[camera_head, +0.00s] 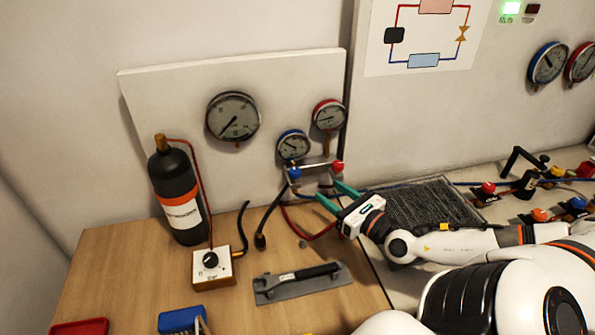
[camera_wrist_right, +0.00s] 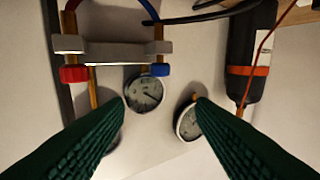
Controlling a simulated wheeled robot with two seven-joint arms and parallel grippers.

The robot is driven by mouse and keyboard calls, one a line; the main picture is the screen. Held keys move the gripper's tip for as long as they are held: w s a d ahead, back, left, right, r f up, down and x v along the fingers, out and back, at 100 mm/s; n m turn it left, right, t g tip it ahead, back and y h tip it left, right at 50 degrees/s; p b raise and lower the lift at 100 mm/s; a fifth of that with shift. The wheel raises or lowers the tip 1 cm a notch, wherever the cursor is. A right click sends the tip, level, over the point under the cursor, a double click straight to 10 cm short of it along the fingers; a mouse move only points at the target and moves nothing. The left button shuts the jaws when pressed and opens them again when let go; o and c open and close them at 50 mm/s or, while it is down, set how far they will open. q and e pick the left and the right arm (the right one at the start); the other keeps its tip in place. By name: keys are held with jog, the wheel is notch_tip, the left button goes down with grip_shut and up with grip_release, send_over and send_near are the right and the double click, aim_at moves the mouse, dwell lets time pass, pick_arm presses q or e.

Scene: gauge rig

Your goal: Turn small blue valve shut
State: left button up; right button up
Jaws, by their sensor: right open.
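The small blue valve (camera_head: 293,173) is a blue knob at the left end of a metal manifold bar (camera_head: 316,164), below the small blue-rimmed gauge (camera_head: 293,146). The wrist view shows the blue valve (camera_wrist_right: 160,69) and the bar (camera_wrist_right: 112,48) upside down, ahead of the fingers. My right gripper (camera_head: 328,190) has green fingers, open and empty, just below and right of the blue valve, apart from it. In the wrist view the gap between the fingertips (camera_wrist_right: 161,101) lies below the blue knob. My left gripper is not in view.
A red knob (camera_head: 337,167) sits at the bar's right end. Hoses hang below the bar. A dark cylinder (camera_head: 178,195) and white box (camera_head: 212,268) stand left; a grey tray (camera_head: 300,285) with a tool lies in front. More valves, including another blue knob (camera_head: 577,203), are far right.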

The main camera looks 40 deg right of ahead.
aim_at(299, 173)
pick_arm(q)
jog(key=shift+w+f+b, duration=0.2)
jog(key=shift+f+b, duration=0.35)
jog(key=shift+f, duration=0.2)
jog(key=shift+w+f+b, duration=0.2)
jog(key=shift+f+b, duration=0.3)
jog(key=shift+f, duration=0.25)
pick_arm(e)
jog(key=shift+w+d+f, duration=0.1)
jog(key=shift+w+f, duration=0.1)
jog(key=shift+w, duration=1.85)
jog(key=shift+w+f, duration=0.25)
jog(key=shift+w, duration=1.85)
jog(key=shift+w+d+f, duration=0.1)
jog(key=shift+w+f, duration=0.1)
jog(key=shift+w, duration=1.85)
